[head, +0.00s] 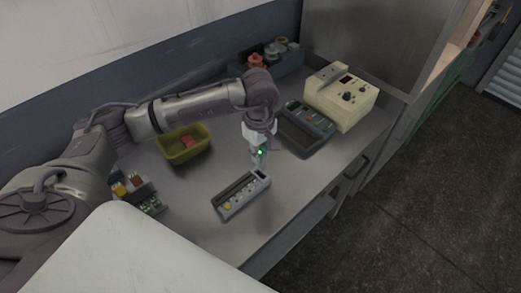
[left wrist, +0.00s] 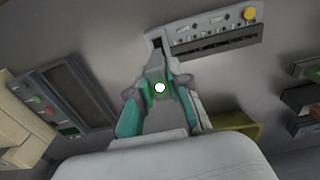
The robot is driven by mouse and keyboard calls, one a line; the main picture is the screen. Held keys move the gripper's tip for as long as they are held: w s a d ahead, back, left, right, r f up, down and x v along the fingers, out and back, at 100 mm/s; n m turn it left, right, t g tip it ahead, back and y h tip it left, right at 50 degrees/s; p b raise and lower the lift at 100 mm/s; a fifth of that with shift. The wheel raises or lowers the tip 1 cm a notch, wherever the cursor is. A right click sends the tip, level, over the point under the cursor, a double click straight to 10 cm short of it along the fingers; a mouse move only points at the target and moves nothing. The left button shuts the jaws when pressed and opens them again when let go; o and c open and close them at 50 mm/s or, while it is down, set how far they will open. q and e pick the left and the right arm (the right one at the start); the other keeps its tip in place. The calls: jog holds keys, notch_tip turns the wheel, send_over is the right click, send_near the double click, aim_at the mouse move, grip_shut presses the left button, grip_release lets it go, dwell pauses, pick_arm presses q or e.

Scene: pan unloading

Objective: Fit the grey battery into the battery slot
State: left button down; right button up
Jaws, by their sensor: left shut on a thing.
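A grey device (head: 228,208) with a long dark slot (head: 236,187) and a yellow button lies on the metal bench. The device also shows at the top of the left wrist view (left wrist: 228,22), with its dark slot (left wrist: 222,43) facing my gripper. My left gripper (head: 259,158) points down just behind the device's right end in the head view. Its teal-padded fingers (left wrist: 160,88) are shut on a small grey piece, which seems to be the grey battery (left wrist: 158,62). The fingers hide most of it. I cannot tell whether it touches the device. My right gripper is out of view.
A yellow-green bin (head: 183,157) with a red item stands behind left. A dark grey meter (head: 304,128) and a cream box with knobs (head: 342,100) stand to the right. Small parts (head: 148,203) lie at left. The bench front right of the device is clear.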

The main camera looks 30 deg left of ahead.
pick_arm(q)
jog(key=shift+d+f, duration=0.1)
jog(key=shift+f, duration=0.85)
jog(key=shift+f+b, duration=0.7)
jog(key=shift+b, duration=0.25)
jog(key=shift+r, duration=0.15)
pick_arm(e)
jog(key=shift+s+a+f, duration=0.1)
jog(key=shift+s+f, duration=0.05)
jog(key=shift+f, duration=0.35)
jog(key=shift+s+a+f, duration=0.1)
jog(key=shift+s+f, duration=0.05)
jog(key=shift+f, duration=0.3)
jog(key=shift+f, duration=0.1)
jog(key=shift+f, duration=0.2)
pick_arm(q)
jog(key=shift+b, duration=0.35)
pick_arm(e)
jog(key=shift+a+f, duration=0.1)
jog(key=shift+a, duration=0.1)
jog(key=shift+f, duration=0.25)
